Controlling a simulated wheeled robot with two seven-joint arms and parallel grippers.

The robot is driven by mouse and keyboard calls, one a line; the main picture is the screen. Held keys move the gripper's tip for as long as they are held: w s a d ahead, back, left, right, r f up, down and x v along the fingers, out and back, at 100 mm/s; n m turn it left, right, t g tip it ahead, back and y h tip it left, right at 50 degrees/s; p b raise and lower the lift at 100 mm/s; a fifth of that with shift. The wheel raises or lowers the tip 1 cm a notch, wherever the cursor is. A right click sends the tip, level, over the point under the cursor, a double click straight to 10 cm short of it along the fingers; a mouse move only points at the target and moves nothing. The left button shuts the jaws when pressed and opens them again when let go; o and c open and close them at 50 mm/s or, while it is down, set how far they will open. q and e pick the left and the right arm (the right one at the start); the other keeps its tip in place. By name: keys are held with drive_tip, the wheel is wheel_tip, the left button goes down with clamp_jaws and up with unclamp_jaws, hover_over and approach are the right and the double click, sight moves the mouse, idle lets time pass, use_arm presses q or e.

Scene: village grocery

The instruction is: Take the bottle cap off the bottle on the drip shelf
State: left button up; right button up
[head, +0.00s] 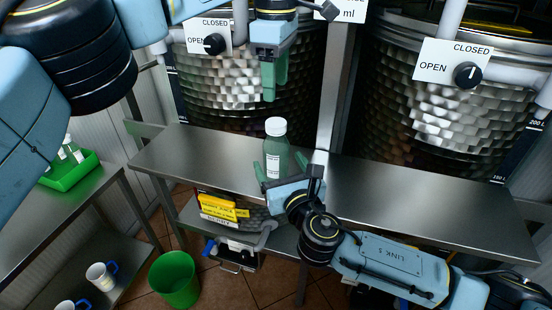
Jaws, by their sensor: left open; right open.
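The bottle (276,150) stands upright on the steel drip shelf (400,205). It is clear with a pale label, and its white bottle cap (276,126) is on top. My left gripper (273,90) is open and points down, a little above the cap and apart from it. My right gripper (279,168) is open in front of the bottle, with one finger showing at each side of its lower part. Whether these fingers touch the bottle cannot be told. The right gripper hides the bottle's base.
Two dimpled steel tanks (440,110) stand behind the shelf, with a steel post between them. Yellow packs (222,206) sit below the shelf. A side table holds a green tray (70,170) with small bottles. A green bucket (174,280) and white mugs (101,276) are at lower left.

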sight(280, 166)
drive_tip(key=shift+x, duration=1.65)
